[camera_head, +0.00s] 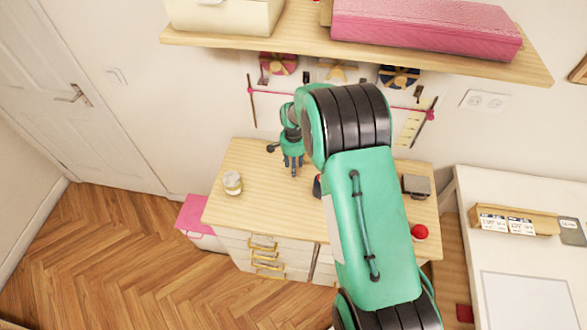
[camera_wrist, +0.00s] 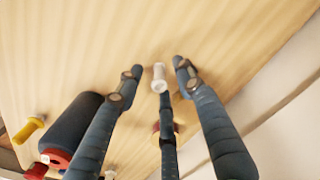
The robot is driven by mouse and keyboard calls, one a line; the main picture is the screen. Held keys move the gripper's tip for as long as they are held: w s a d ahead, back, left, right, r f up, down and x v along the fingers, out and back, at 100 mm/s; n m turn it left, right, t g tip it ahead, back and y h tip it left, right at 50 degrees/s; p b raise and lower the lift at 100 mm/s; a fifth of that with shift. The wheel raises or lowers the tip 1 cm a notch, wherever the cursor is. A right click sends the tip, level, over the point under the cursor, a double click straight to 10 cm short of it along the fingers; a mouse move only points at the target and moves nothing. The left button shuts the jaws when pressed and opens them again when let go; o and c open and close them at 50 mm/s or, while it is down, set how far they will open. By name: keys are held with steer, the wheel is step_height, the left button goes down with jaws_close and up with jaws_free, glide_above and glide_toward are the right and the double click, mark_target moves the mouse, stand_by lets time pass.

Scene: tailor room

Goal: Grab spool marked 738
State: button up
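No number 738 is legible on any spool. In the wrist view a small white spool (camera_wrist: 159,76) shows between the tips of my gripper's fingers (camera_wrist: 160,78). The fingers are spread, with visible gaps at its sides; whether the lower finger touches it I cannot tell. A large dark spool with a red end (camera_wrist: 72,132) lies left of the fingers. A yellow spool (camera_wrist: 28,130) and a red one (camera_wrist: 37,170) are at the far left. In the head view my gripper (camera_head: 292,165) points down over the wooden dresser top (camera_head: 262,190); the white spool is not discernible there.
A jar (camera_head: 232,183) stands at the dresser's left. A grey box (camera_head: 416,187) and a red item (camera_head: 419,232) are at its right. My arm hides much of the top. A wooden shelf (camera_head: 290,40) with boxes hangs above. A white table (camera_head: 470,195) is at right.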

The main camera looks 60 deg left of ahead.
steer(key=shift+f, duration=0.75)
steer(key=c, duration=0.8)
